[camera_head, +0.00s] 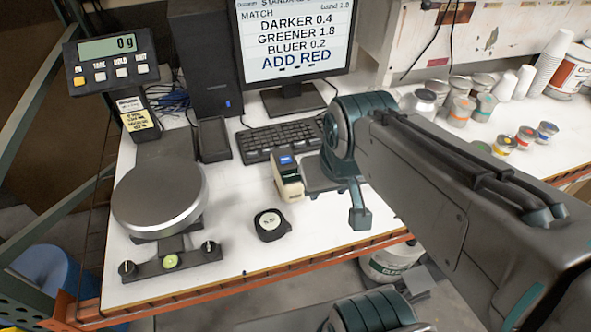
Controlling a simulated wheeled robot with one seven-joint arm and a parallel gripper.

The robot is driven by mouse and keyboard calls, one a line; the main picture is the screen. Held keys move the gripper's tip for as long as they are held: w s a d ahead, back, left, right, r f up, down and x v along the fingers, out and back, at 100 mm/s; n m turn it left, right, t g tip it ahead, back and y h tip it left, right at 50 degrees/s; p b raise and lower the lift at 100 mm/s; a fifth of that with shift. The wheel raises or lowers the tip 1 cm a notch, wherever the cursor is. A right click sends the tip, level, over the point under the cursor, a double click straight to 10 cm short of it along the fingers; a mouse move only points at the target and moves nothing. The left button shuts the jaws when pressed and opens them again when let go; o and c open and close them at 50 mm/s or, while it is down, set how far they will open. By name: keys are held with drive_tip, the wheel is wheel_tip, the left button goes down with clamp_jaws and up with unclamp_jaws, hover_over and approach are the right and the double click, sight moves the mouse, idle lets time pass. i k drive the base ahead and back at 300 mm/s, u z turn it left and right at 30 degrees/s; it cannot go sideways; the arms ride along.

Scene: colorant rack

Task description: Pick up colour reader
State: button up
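The colour reader (287,177) looks like a small upright beige and dark device with a lit blue screen on top. It stands on the white bench in front of the keyboard. My gripper (341,192) is just to its right, at the end of my arm, which reaches in from the right. One dark finger tip hangs down near the bench's front edge. My arm and gripper hide part of the hand, so the gap between the fingers is not clear. I see no clear contact with the reader.
A black tape measure (271,224) lies in front of the reader. A scale with a round metal pan (160,196) stands left, the keyboard (281,138) and monitor (292,45) behind. Several small cans (461,111) and white cups (548,62) stand at right. An orange beam (250,276) edges the bench.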

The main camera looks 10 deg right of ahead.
sight(287, 179)
drive_tip(key=z, duration=1.35)
drive_tip(key=k, duration=1.2)
drive_tip(key=u, duration=0.8)
drive_tip(key=i, duration=0.7)
drive_tip(key=u, duration=0.05)
